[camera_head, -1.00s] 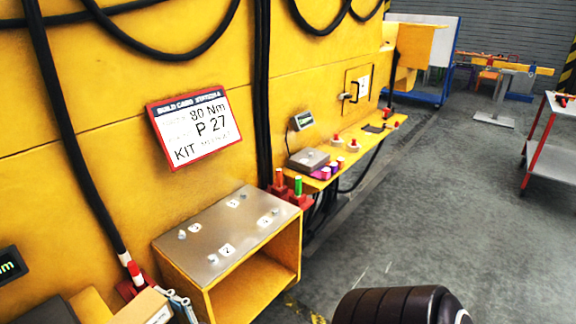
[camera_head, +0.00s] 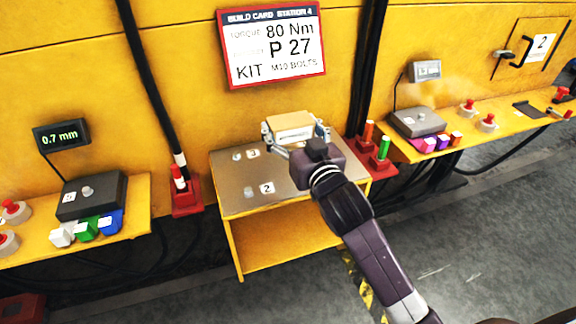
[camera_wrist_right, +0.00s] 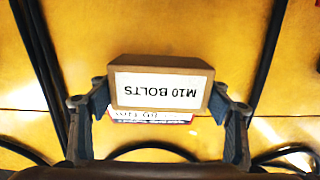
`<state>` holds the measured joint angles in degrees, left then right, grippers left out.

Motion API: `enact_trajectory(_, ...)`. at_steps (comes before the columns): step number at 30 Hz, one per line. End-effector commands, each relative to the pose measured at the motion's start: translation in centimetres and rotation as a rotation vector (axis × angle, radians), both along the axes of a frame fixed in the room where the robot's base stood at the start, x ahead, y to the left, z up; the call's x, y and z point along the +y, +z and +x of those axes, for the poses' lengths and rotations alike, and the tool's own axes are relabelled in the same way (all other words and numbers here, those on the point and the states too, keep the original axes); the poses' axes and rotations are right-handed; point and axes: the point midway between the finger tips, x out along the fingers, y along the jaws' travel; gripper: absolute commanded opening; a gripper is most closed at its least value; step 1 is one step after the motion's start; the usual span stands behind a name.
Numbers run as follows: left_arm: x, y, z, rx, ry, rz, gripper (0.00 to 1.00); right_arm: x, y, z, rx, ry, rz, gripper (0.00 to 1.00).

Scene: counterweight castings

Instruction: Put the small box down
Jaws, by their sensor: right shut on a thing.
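The small box (camera_head: 291,127) is tan, over the far right part of the grey top of the yellow stand (camera_head: 232,205). My right gripper (camera_head: 296,133) is shut on it, one finger on each side. In the right wrist view the box (camera_wrist_right: 162,90) shows a white label reading "M10 BOLTS", upside down, between the fingers of the right gripper (camera_wrist_right: 160,100). I cannot tell whether the box touches the stand top. The number plates 2 and 3 show on the stand top; its right part is hidden by the box and my right arm. My left gripper is not in view.
A build card (camera_head: 272,45) hangs on the yellow wall behind. A shelf with a gauge base (camera_head: 92,196) and small coloured blocks is at left. Another shelf with a grey unit (camera_head: 416,123) is at right. Red holders with coloured handles (camera_head: 384,147) stand right beside the stand.

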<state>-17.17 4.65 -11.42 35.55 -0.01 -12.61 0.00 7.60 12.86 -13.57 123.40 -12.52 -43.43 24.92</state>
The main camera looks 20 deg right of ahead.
Motion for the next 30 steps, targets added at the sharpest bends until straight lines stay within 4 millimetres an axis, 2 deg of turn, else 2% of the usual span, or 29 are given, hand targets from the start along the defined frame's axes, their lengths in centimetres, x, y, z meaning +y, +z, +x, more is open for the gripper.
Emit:
enact_trajectory(1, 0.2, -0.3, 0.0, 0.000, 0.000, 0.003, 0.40, -0.2, 1.4, 1.3, -0.012, -0.001, -0.006, 0.33)
enact_trajectory(6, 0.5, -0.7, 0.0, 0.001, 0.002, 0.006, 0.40, -0.9, 3.9, 4.2, -0.005, -0.006, -0.014, 0.33)
enact_trajectory(9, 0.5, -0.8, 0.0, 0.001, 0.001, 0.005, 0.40, -1.2, 4.8, 5.0, -0.001, -0.008, -0.016, 0.33)
enact_trajectory(12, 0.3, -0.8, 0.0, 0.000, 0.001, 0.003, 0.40, -1.3, 4.6, 5.4, 0.004, -0.010, -0.018, 0.33)
enact_trajectory(14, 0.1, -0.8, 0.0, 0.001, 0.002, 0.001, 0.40, -1.3, 3.8, 5.4, 0.006, -0.010, -0.018, 0.33)
enact_trajectory(24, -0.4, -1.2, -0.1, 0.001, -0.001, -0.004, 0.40, -1.3, -5.0, 5.4, 0.009, -0.011, -0.018, 0.33)
enact_trajectory(30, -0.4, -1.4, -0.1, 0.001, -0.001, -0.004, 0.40, -1.3, -9.1, 5.4, 0.005, -0.010, -0.017, 0.33)
